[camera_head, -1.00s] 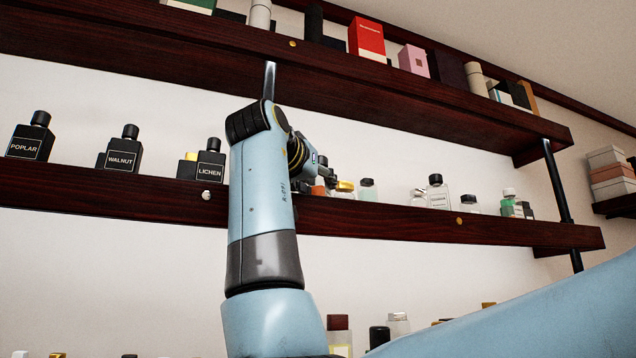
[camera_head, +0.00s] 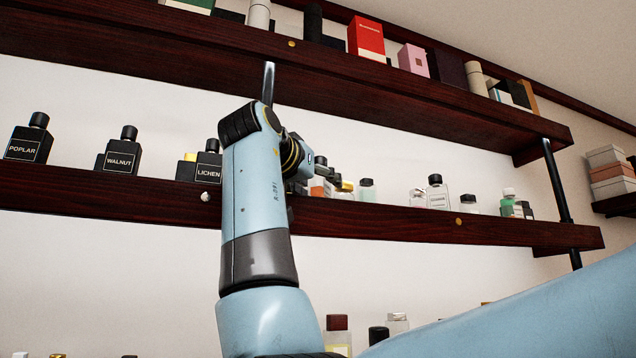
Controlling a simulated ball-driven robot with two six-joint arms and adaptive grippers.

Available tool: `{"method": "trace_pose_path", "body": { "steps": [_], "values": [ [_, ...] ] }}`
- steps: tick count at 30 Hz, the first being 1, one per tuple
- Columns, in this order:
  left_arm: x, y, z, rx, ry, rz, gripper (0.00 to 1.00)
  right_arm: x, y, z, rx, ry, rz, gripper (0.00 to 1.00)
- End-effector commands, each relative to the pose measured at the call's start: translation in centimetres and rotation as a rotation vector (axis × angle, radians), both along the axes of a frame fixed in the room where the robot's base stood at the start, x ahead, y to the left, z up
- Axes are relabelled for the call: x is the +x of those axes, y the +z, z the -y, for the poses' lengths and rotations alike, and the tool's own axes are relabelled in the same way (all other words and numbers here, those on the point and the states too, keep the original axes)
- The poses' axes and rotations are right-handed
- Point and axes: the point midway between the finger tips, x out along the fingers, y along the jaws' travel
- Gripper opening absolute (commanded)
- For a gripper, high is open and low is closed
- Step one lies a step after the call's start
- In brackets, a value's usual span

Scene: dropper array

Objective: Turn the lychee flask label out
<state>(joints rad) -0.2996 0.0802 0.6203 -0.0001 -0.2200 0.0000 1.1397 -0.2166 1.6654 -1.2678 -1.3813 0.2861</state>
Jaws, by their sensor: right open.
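Black square flasks stand upright on the middle shelf (camera_head: 110,190) at the left, labels facing out: POPLAR (camera_head: 27,148), WALNUT (camera_head: 120,160) and LICHEN (camera_head: 208,171). I can read no lychee label on any flask. My right gripper (camera_head: 326,172) is small and dark, beyond my blue wrist and partly hidden by it. It is open, in front of small bottles with an orange part (camera_head: 318,186) and a gold cap (camera_head: 346,186). I cannot tell whether it touches any. My arm hides the shelf between LICHEN and these bottles. My left gripper is out of view.
Clear bottles (camera_head: 437,196) and a green one (camera_head: 508,203) stand farther right on the middle shelf. Boxes, one red (camera_head: 366,38) and one pink (camera_head: 413,61), line the upper shelf. A dark post (camera_head: 558,190) supports the right end. Bottle tops (camera_head: 338,325) show below.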

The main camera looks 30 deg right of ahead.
Motion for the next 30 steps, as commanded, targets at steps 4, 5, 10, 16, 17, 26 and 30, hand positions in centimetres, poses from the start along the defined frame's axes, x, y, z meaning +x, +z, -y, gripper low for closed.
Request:
{"method": "trace_pose_path", "body": {
  "steps": [4, 5, 10, 16, 17, 26, 30],
  "values": [
    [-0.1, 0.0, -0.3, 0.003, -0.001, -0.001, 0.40, 0.0, 0.3, 0.0, 0.000, 0.002, 0.004, 0.58],
    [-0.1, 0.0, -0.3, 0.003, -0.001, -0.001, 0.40, 0.0, 0.5, 0.0, 0.000, 0.002, 0.004, 0.58],
    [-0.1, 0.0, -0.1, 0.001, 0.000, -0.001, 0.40, -0.1, 3.4, 0.0, -0.002, 0.001, 0.008, 0.58],
    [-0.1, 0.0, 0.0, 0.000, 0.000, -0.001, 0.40, -0.2, 7.4, 0.0, -0.001, 0.000, 0.005, 0.58],
    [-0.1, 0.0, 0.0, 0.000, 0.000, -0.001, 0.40, -0.2, 7.9, 0.1, -0.001, 0.000, 0.005, 0.58],
    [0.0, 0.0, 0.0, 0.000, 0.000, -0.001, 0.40, -0.2, 10.1, 0.0, 0.000, 0.000, 0.002, 0.58],
    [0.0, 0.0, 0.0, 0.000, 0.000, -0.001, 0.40, -0.2, 10.1, 0.0, 0.000, 0.000, 0.001, 0.58]
  ]
}}
